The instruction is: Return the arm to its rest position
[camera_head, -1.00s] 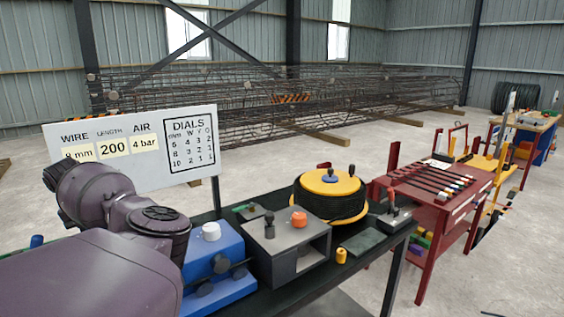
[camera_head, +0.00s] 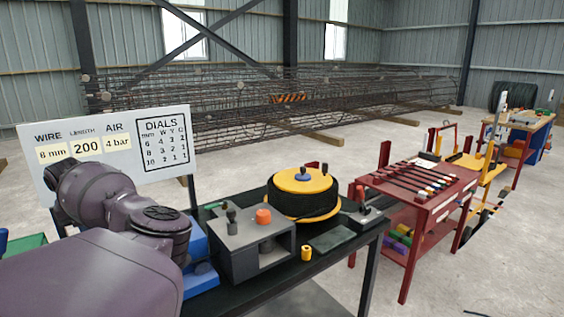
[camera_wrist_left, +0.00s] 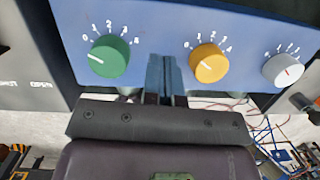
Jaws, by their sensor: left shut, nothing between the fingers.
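My left arm (camera_head: 110,230), purple-grey, comes in from the lower left of the head view, in front of the board and the blue box (camera_head: 198,278). My left gripper (camera_wrist_left: 166,84) shows only in the wrist view. Its two dark blue fingers are together with nothing between them. They lie in front of the blue dial panel (camera_wrist_left: 155,32), between a green knob (camera_wrist_left: 109,56) and a yellow knob (camera_wrist_left: 208,63). I cannot tell whether the fingers touch the panel. A white knob (camera_wrist_left: 283,70) is further right. My right gripper is not in view.
A white board (camera_head: 150,150) with wire, length and air notes stands behind my arm. The black table bears a grey box (camera_head: 250,250) and a yellow-topped wire reel (camera_head: 302,190). A red tool cart (camera_head: 420,210) stands to the right. Open concrete floor lies behind.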

